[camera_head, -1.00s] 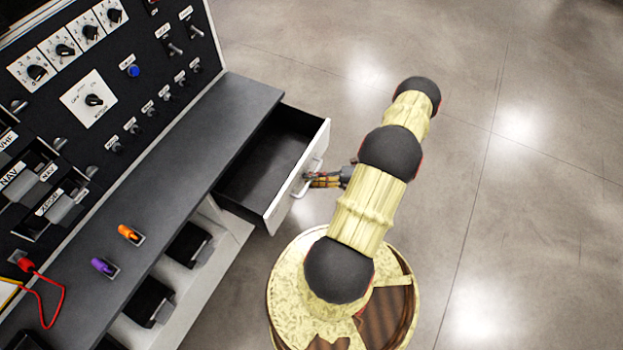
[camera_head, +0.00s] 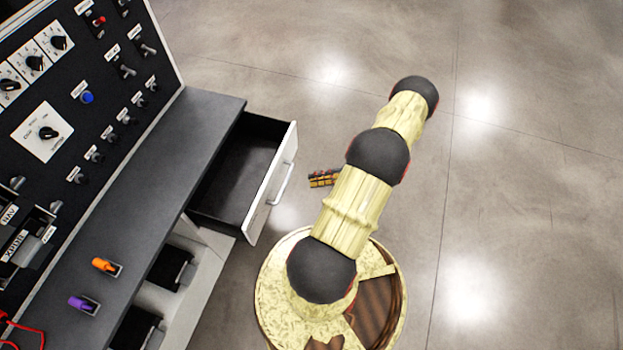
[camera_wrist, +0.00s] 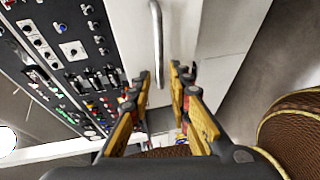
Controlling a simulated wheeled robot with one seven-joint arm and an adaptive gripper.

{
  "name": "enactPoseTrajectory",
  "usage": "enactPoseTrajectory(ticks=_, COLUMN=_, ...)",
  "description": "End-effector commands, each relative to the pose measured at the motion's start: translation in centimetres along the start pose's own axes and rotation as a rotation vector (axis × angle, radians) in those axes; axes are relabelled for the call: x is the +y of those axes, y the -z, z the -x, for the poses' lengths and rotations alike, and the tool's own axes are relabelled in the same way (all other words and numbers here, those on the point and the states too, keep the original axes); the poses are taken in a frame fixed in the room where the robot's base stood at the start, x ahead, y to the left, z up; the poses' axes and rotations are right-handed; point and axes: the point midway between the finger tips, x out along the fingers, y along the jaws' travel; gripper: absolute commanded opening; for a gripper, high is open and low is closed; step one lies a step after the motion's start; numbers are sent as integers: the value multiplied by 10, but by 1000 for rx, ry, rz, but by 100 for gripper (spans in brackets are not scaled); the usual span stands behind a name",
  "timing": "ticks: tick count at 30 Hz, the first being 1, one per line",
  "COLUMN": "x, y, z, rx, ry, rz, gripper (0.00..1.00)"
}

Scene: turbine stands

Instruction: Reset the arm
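My gripper (camera_head: 322,178) shows in the head view to the right of the open drawer (camera_head: 240,180), clear of its handle (camera_head: 281,184), with floor between them. My arm's yellow links hide part of the wrist. In the wrist view my gripper (camera_wrist: 163,90) has its two orange-and-black fingers spread apart with nothing between the tips. The drawer's handle (camera_wrist: 157,45) lies ahead of the fingertips, on the white drawer front (camera_wrist: 190,30). The drawer stands pulled out and looks empty inside.
A black panel (camera_head: 75,95) with knobs and switches stands at the left above a dark counter (camera_head: 150,190). An orange lever (camera_head: 104,265) and a purple lever (camera_head: 80,302) sit on the counter. The floor to the right is clear.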

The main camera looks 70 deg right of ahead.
Motion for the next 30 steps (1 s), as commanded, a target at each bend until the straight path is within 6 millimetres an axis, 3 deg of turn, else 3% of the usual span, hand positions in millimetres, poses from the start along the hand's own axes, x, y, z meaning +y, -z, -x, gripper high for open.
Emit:
enactPoseTrajectory(ticks=16, x=0, y=0, z=0, rx=0, ry=0, rz=7, gripper=19)
enactPoseTrajectory(ticks=22, x=-8, y=1, z=0, rx=8, ry=29, rz=182, gripper=19)
enactPoseTrajectory(ticks=30, x=-25, y=54, z=-10, rx=154, ry=75, rz=531, gripper=19)
